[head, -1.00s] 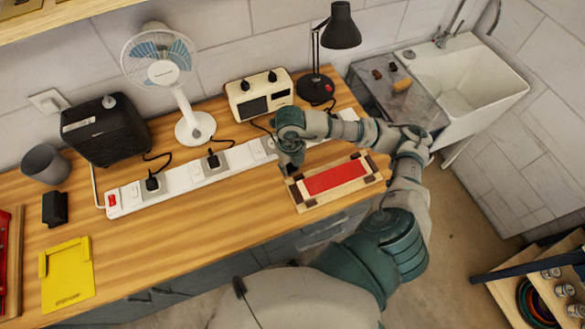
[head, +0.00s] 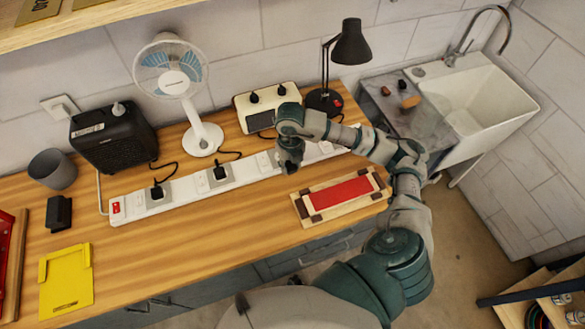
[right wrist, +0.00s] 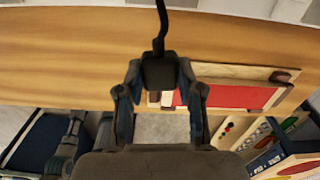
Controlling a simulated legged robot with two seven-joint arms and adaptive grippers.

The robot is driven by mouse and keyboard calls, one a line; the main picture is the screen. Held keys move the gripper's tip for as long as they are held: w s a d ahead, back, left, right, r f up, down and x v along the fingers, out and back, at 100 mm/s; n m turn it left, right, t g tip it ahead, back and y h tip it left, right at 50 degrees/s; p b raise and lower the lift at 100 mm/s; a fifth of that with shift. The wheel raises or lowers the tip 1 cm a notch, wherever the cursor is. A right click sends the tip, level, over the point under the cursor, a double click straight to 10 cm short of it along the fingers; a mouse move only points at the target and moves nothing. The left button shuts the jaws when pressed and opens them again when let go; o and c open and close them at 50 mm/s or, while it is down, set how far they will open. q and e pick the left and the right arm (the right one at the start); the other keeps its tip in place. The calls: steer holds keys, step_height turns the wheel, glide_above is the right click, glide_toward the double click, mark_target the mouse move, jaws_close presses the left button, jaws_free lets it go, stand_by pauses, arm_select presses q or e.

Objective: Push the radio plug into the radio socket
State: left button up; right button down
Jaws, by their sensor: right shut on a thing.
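My right gripper (head: 289,167) is shut on the black radio plug (right wrist: 160,72), which shows between its two fingers in the right wrist view. A black cord runs up from the plug. In the head view the gripper is over the white power strip (head: 188,187), and hides part of it, including any socket under it. The plug is hidden there, and I cannot tell whether it touches the strip. The cream radio (head: 242,110) stands behind, partly covered by my arm. My left gripper is not in view.
Two black plugs (head: 157,191) (head: 219,172) sit in the strip further left. A fan (head: 203,138), a black heater-like box (head: 113,138) and a lamp (head: 352,48) stand behind it. A wooden frame with a red panel (head: 343,192) lies in front at right. The front middle bench is clear.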

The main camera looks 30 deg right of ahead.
steer(key=shift+m, duration=0.5)
steer(key=shift+w+d+r+b, duration=0.1)
steer(key=shift+w+d+b, duration=0.2)
steer(key=shift+w, duration=1.15)
steer(key=shift+w+d+b, duration=0.15)
steer(key=shift+w+d, duration=0.25)
steer(key=shift+w, duration=1.05)
steer(key=shift+w+d+r+b, duration=0.1)
steer(key=shift+w+d+b, duration=0.2)
steer(key=shift+w, duration=1.15)
steer(key=shift+f, duration=0.3)
steer(key=shift+f, duration=0.1)
steer(key=shift+f+b, duration=1)
steer(key=shift+f, duration=0.65)
steer(key=shift+f, duration=0.1)
steer(key=shift+f+b, duration=0.3)
steer(key=shift+f, duration=0.35)
